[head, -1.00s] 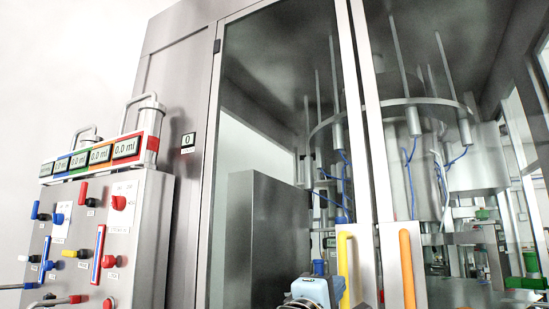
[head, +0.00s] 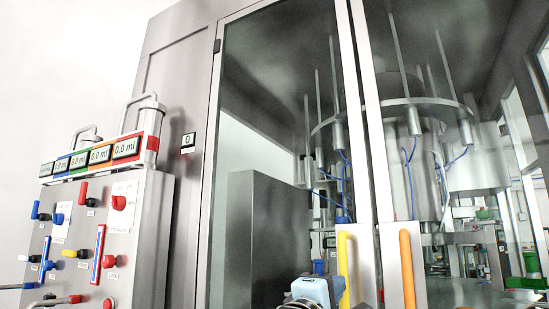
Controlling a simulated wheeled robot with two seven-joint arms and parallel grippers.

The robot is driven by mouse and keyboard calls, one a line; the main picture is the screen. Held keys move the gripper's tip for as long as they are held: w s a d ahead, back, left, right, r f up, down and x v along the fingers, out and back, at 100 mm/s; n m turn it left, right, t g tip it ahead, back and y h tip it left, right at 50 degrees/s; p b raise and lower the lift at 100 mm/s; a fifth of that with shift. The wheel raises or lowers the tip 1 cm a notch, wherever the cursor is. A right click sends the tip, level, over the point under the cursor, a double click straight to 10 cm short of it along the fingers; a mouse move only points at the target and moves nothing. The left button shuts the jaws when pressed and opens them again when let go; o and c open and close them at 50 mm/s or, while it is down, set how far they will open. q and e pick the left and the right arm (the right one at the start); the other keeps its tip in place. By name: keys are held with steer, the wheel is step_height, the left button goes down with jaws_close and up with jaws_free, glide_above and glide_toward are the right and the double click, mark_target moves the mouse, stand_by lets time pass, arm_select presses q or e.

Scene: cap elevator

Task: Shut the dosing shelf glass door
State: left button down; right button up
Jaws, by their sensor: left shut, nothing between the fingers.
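A tall cabinet has two metal-framed glass doors side by side. The left glass door (head: 352,150) carries a yellow handle (head: 343,268), and the right glass door (head: 387,215) carries an orange handle (head: 407,268). Their frames stand close together with a narrow dark line between them. I cannot tell from this angle whether either is fully shut. My left gripper (head: 319,268) is at the bottom centre, light blue and grey, just left of the yellow handle. It is shut and empty. I cannot tell whether it touches the door. My right gripper is not in view.
A metal control panel (head: 150,240) with coloured levers, knobs and displays stands at the left. Behind the glass are a grey box (head: 270,235) and hanging dosing rods with blue tubes. The white wall at upper left is bare.

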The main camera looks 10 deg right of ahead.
arm_select(q)
steer(key=shift+w+d+p, duration=0.3)
steer(key=shift+w+d, duration=0.1)
steer(key=shift+w, duration=0.05)
stand_by(1.2)
steer(key=shift+a, duration=0.1)
steer(key=s+a, duration=0.1)
steer(key=s, duration=0.1)
steer(key=s+a+b, duration=0.1)
steer(key=s+a, duration=0.1)
stand_by(0.6)
stand_by(0.3)
